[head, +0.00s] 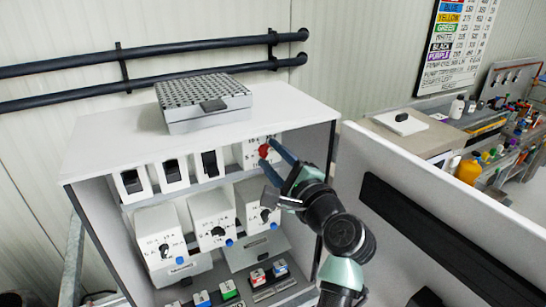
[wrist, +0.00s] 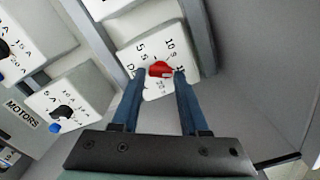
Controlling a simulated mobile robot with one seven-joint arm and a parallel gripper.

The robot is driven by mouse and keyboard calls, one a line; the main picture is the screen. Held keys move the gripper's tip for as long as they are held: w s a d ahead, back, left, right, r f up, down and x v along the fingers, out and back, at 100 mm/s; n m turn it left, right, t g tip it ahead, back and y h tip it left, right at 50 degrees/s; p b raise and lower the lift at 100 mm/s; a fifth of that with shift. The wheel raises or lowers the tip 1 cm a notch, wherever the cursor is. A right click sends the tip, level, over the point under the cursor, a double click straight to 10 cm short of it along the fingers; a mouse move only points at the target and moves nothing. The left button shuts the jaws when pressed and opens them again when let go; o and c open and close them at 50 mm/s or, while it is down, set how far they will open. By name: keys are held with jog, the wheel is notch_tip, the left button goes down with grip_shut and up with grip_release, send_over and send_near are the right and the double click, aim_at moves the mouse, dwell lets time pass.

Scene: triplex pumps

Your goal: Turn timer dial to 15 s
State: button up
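The timer dial is a red knob (head: 264,151) on a white panel marked in seconds, at the upper right inside the open cabinet. In the wrist view the red knob (wrist: 160,69) sits between the tips of my gripper's two blue fingers. My gripper (head: 276,152) reaches in from the right, with its fingers around the knob. The white timer panel (wrist: 133,57) shows "5 s" and "10 s" above the knob; other marks are partly hidden by the fingers. I cannot tell whether both fingertips touch the knob or which mark it points to.
The cabinet (head: 105,160) holds black switches (head: 171,171) left of the timer and white boxes with black knobs (head: 217,231) below. The cabinet's right side wall is close to my gripper. An open door (head: 430,215) stands to the right. A grey perforated box (head: 203,103) lies on top.

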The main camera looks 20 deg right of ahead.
jog(key=shift+o, duration=1.4)
jog(key=s+d+b, duration=0.2)
jog(key=s+b, duration=0.3)
jog(key=s, duration=0.7)
jog(key=shift+s+d, duration=0.25)
jog(key=shift+s, duration=0.15)
